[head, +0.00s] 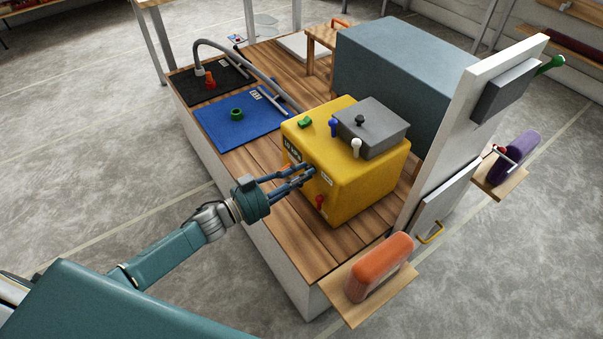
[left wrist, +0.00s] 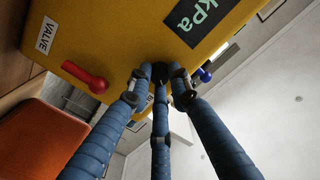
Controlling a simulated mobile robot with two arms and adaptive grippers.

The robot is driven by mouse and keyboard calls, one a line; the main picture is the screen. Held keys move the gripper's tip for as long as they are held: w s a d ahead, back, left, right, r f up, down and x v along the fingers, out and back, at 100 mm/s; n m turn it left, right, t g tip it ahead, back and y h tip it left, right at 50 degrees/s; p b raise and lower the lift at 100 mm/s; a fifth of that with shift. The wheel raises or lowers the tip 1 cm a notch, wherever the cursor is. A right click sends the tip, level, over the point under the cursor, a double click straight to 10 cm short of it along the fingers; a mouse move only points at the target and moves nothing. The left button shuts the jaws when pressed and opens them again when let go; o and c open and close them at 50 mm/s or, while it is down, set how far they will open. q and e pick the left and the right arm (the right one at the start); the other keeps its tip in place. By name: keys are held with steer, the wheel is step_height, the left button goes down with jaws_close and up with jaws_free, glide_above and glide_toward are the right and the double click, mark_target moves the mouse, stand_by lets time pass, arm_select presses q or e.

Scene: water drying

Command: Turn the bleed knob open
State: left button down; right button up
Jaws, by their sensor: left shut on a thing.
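A yellow box (head: 335,190) stands on the wooden bench, with a grey block on top. My left gripper (head: 309,171) reaches the box's front face, beside a small white label (head: 327,179). In the left wrist view, its fingers (left wrist: 160,75) are closed around a small dark knob (left wrist: 161,70) on the yellow face. The fingers hide most of the knob, and its turn angle cannot be told. A red lever (left wrist: 85,77) sits beside a label reading VALVE (left wrist: 46,34). A dark display (left wrist: 200,18) reads kPa. My right gripper is not in view.
A blue lever (head: 334,127), a white lever (head: 356,147) and a green part (head: 305,122) are on the box. A blue mat (head: 220,128) with a green ring lies left. An orange block (head: 380,265) stands on a shelf at the front right.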

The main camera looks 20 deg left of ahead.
arm_select(q)
steer(key=shift+m+b, duration=0.85)
steer(key=shift+m, duration=4.75)
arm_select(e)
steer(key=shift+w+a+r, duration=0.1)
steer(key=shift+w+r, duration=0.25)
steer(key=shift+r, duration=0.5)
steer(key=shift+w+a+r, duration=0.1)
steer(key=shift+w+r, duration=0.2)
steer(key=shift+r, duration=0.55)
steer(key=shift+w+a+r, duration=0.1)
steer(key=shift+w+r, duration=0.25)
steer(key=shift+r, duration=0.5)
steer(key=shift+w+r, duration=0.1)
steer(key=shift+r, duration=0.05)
arm_select(q)
steer(key=c, duration=1.6)
jaws_free()
steer(key=shift+s, duration=0.15)
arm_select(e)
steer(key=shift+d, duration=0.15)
arm_select(q)
steer(key=v, duration=1.2)
